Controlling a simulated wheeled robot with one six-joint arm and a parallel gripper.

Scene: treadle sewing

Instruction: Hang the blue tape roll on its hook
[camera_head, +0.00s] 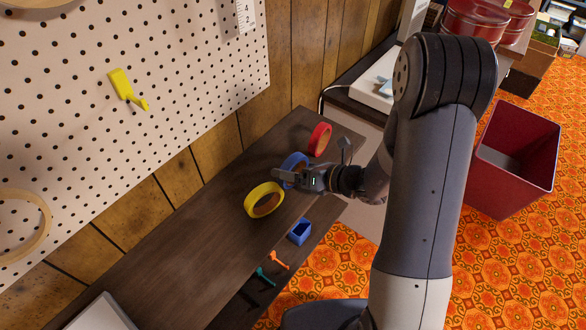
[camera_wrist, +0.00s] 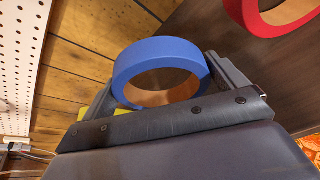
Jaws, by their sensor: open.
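The blue tape roll (camera_head: 293,165) stands on edge on the dark wooden bench, between a yellow roll and a red roll. My gripper (camera_head: 283,174) is at it, partly covering it in the head view. In the wrist view the blue roll (camera_wrist: 158,66) lies between my two open fingers (camera_wrist: 160,88), its ring opening facing the camera. I cannot tell whether the fingers touch it. A yellow hook (camera_head: 128,92) is fixed on the pegboard at the upper left, with nothing hanging on it.
The yellow tape roll (camera_head: 264,200) and the red tape roll (camera_head: 319,139) stand close on either side. The pegboard (camera_head: 190,60) rises behind the bench (camera_head: 185,260).

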